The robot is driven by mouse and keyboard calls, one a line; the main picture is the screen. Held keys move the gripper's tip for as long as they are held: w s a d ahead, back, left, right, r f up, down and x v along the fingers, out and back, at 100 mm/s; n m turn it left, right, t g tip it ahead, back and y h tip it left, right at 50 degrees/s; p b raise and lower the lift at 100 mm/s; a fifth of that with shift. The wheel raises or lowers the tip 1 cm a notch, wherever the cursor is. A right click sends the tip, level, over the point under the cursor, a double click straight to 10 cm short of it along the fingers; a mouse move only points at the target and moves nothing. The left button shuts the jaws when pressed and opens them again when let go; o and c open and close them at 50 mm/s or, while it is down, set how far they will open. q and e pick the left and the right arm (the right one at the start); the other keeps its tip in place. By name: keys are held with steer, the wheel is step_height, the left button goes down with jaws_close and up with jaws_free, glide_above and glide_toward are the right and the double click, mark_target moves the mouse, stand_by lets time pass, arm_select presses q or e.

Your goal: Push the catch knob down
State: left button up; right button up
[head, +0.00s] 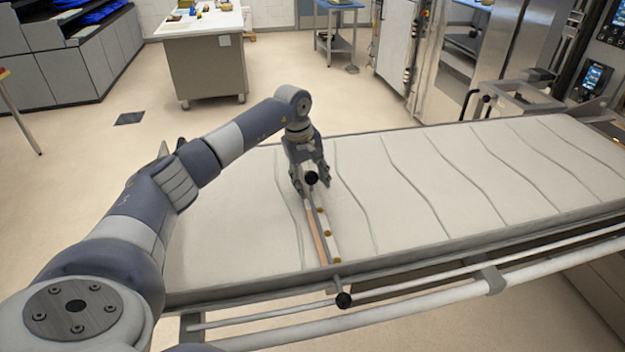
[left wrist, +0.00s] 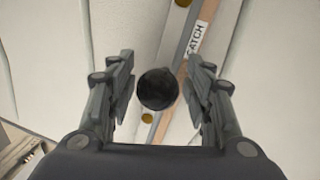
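The catch knob (head: 311,178) is a black ball at the far end of a narrow strip (head: 321,228) on the pale loader surface. In the left wrist view the knob (left wrist: 157,89) lies between the two fingers, with a gap on each side. My left gripper (head: 310,184) is over the knob, its fingers apart and pointing down. In the left wrist view my left gripper (left wrist: 160,92) is open. A label reading "CATCH" (left wrist: 195,38) shows beside the knob on the strip. My right gripper is not in view.
A second black ball (head: 344,300) sits at the strip's near end, by the front rail (head: 400,302). The loader surface (head: 450,185) is otherwise clear, with several wavy lines. A work table (head: 200,25) stands farther back.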

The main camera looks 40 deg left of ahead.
arm_select(q)
steer(key=shift+a+r, duration=0.1)
steer(key=shift+r, duration=0.15)
step_height(320, 180, up, 12)
steer(key=s+a, duration=0.1)
steer(key=shift+s+f, duration=0.25)
steer(key=shift+s, duration=0.15)
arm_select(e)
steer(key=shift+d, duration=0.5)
arm_select(q)
steer(key=shift+f, duration=0.1)
